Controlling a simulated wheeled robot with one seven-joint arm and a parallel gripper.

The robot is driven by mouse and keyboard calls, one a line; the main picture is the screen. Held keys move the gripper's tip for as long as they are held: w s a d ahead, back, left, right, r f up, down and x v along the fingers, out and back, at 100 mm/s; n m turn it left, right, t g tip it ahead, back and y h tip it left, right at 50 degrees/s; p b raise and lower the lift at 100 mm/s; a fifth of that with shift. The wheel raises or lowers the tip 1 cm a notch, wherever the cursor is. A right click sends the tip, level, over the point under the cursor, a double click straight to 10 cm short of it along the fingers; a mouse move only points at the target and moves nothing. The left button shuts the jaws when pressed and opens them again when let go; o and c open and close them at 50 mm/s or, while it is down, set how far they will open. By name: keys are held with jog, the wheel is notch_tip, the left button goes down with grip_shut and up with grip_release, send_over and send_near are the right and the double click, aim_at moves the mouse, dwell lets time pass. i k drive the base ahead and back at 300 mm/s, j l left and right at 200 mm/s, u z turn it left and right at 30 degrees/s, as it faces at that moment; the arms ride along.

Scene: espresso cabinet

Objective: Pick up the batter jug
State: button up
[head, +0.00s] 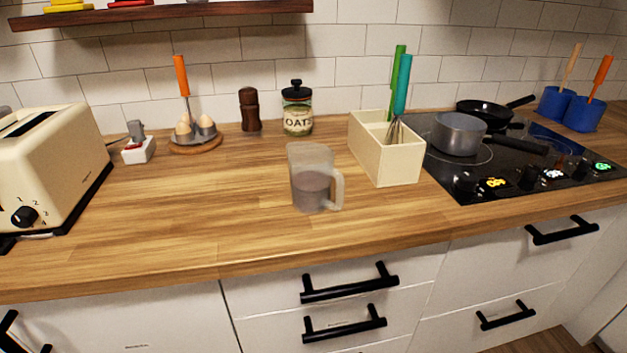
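The batter jug (312,190) is a translucent jug with a handle on its right side. It stands upright on the wooden counter, near the middle of the head view, and is partly filled with a greyish-brown content. The counter around it is clear on the left and in front. My gripper is not in view.
A cream utensil box (398,168) stands just right of the jug. A hob (500,172) with a grey pot (459,136) lies farther right. An oats jar (297,110) and pepper mill (250,110) stand behind. A toaster (60,165) is at left. Drawer handles (350,284) protrude below the counter.

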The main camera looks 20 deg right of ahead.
aim_at(312, 170)
jog(key=j+z, duration=0.2)
jog(key=j, duration=1.7)
